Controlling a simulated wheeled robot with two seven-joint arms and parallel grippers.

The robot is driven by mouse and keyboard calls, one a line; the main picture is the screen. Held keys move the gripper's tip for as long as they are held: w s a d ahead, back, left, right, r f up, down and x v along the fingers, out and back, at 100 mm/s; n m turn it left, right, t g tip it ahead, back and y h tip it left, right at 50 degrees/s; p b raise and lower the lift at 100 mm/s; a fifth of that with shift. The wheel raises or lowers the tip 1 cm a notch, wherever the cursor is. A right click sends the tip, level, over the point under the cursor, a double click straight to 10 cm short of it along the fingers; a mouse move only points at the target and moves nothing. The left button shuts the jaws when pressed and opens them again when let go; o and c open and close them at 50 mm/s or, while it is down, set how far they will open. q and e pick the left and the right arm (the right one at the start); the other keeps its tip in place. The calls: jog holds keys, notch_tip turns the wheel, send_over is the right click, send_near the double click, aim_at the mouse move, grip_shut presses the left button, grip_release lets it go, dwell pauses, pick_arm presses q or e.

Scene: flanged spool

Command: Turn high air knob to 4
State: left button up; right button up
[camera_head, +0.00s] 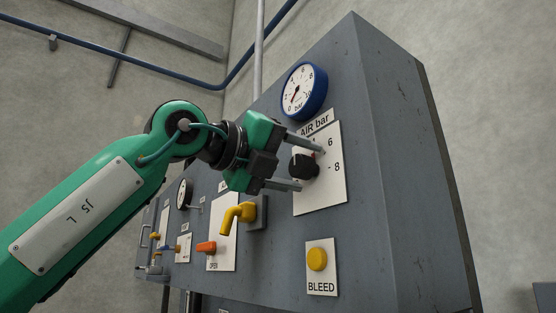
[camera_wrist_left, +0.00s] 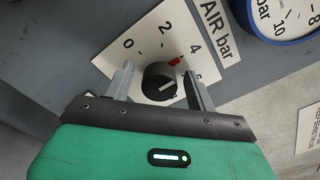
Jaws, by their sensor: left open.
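The black air knob (camera_head: 303,166) sits on a white scale plate (camera_head: 334,183) labelled "AIR bar" on the grey cabinet. A red mark (camera_wrist_left: 174,62) is on the plate near the 4. My left gripper (camera_head: 309,167) is open, with one finger on each side of the knob; in the wrist view its fingers (camera_wrist_left: 159,72) straddle it. I cannot tell whether they touch it. My right gripper is not in view.
A blue-rimmed gauge (camera_head: 303,91) is above the plate. A yellow BLEED button (camera_head: 317,260) is below. A blue pipe (camera_head: 150,63) runs along the wall.

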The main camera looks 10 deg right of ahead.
pick_arm(q)
jog(key=shift+s+a, duration=0.1)
jog(key=shift+a, duration=0.35)
jog(key=b+v, duration=0.3)
jog(key=v, duration=0.9)
jog(key=shift+a, duration=0.3)
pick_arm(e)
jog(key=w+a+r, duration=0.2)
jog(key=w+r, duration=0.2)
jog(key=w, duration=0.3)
pick_arm(q)
jog(key=shift+s, duration=0.1)
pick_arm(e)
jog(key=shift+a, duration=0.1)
